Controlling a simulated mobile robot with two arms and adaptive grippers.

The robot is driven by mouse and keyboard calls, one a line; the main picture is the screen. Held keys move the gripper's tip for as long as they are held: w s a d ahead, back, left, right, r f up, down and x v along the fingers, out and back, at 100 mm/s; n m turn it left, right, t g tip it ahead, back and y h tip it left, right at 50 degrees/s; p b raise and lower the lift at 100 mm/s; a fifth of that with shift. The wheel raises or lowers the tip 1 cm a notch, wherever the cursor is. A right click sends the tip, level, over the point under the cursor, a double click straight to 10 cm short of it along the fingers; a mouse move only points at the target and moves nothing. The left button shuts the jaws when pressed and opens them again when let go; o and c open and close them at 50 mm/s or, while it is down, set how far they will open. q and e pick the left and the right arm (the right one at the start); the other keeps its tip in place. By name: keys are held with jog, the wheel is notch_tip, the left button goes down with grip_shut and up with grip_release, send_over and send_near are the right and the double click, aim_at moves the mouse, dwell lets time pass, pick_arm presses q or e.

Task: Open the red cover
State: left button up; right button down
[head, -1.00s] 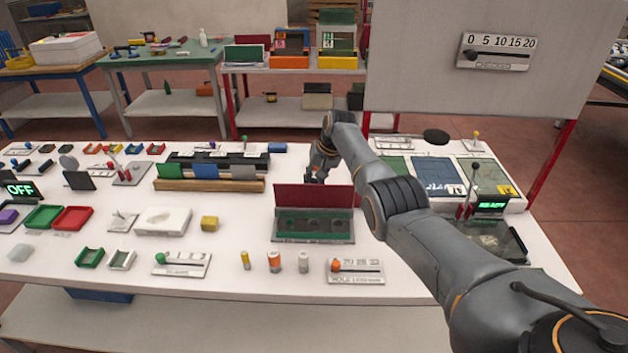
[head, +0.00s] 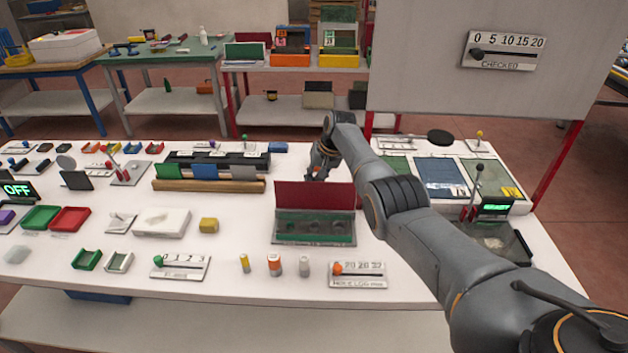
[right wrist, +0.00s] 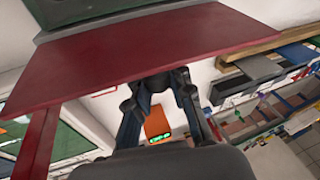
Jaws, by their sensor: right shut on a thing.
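The red cover (head: 314,195) stands raised, roughly upright, along the back edge of a shallow case (head: 313,240). The case's green inside, with round recesses, shows in front of it. My right gripper (head: 318,173) is behind the cover at its top edge, partly hidden by it. In the right wrist view the red cover (right wrist: 110,62) spans the picture as a wide panel. There the right gripper (right wrist: 160,82) is shut on the cover's edge; the exact contact is hard to see. My left gripper is not in view.
To the left are a rack with coloured panels (head: 208,186), a white block (head: 161,222) and a yellow block (head: 209,225). Small cylinders (head: 274,264) and a slider plate (head: 357,274) stand in front. My right arm passes over the table right of the case.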

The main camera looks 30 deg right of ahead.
jog(key=shift+w+d+r, duration=0.1)
jog(key=shift+d+r, duration=0.1)
jog(key=shift+d, duration=0.1)
dwell(0.4)
jog(key=c, duration=1.4)
grip_release()
jog(key=shift+o, duration=1.1)
jog(key=shift+d+f, duration=0.1)
jog(key=shift+f, duration=0.05)
jog(key=v, duration=1.2)
jog(key=shift+s, duration=0.25)
jog(key=shift+f, duration=0.1)
